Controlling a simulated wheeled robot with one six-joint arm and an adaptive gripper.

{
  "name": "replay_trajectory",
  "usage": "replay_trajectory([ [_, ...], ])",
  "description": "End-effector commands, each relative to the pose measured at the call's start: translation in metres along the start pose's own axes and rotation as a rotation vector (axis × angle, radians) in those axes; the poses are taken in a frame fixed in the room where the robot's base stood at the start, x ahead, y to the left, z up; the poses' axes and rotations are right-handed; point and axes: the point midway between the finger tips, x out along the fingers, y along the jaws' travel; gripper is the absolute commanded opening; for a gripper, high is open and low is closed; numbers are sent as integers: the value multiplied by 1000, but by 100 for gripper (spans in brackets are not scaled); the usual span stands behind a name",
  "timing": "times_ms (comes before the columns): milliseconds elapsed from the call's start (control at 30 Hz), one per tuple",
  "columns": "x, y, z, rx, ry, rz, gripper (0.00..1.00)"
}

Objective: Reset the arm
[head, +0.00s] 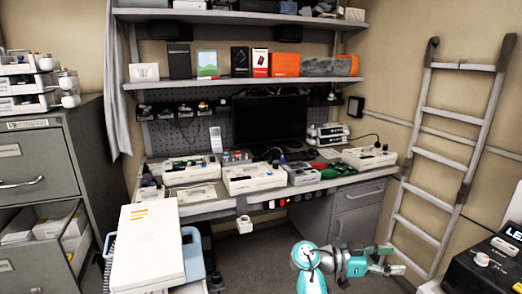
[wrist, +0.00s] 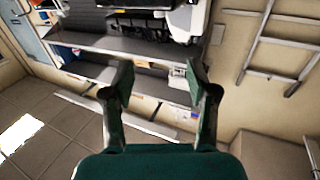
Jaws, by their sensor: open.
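My gripper (head: 388,260) shows at the lower right in the head view, at the end of my teal and grey arm. It is held out to the right, in front of the ladder's foot in the picture. In the wrist view my gripper (wrist: 158,85) has its two dark fingers spread apart. Nothing is between the fingers, and it touches nothing that I can see. Beyond the fingers the wrist view shows shelving (wrist: 140,52) and floor.
A workbench (head: 205,208) with several opened pumps (head: 255,178) stands ahead. A metal ladder (head: 455,145) leans on the right wall. A filing cabinet (head: 30,165) with an open drawer is at left. A white box (head: 148,245) is at front left. A dark case (head: 485,268) is at lower right.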

Motion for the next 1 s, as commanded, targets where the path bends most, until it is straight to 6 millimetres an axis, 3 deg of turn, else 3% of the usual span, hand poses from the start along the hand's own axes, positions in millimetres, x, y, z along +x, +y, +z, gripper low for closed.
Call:
replay_trajectory([
  [267,4,3,22,-46,-12,-47,58],
  [567,9,10,66,-144,-38,-149,58],
  [767,13,22,114,-242,-66,-262,58],
  [1000,12,58,201,-409,-122,-491,58],
])
